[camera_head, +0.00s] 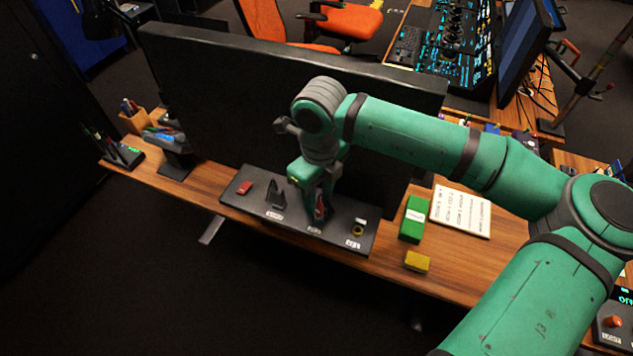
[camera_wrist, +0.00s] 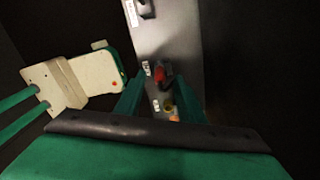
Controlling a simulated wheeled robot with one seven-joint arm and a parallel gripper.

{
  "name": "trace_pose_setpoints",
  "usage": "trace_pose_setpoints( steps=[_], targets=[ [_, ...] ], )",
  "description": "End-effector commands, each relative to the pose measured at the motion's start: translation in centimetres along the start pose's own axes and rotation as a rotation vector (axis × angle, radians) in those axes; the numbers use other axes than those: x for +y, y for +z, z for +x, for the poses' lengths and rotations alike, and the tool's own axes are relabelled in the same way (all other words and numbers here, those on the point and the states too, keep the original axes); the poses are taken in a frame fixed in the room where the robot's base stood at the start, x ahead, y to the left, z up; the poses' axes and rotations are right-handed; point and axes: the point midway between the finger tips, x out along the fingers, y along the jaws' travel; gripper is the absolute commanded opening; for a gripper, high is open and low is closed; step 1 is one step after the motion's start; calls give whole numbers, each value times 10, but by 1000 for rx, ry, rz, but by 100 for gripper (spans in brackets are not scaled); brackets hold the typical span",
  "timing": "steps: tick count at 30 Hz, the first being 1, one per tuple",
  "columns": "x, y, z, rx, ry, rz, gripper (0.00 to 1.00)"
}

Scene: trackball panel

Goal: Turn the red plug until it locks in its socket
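The red plug (camera_head: 320,207) stands on the dark panel (camera_head: 255,207), on its right half, partly hidden by my gripper. In the wrist view, the red plug (camera_wrist: 159,74) shows between and slightly beyond my fingertips, beside a dark part. My gripper (camera_head: 315,200) points down at the plug. In the wrist view, my gripper (camera_wrist: 158,85) is open, with a finger on each side of the plug and a visible gap. The socket under the plug is hidden, so its seating and lock cannot be told.
A red part (camera_head: 244,187) and a dark upright bracket (camera_head: 275,195) are left of the plug on the panel. A yellow ring (camera_head: 358,230) is at its right end. A large monitor (camera_head: 215,95) stands behind. A green box (camera_head: 413,219) and yellow block (camera_head: 417,261) lie right.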

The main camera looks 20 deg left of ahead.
Motion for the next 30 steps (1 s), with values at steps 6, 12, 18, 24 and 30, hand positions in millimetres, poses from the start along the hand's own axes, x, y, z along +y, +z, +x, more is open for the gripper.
trace_pose_setpoints(
  steps=[6, 12, 18, 24, 30],
  targets=[
    [0, 1, 20, -1, 0, 0, 35],
    [0, 1, 25, -1, -1, -1, 35],
    [1, 1, 24, -1, -1, -2, 31],
    [1, 1, 24, -1, -1, -2, 0],
    [0, 1, 24, -1, -1, -1, 0]
  ],
)
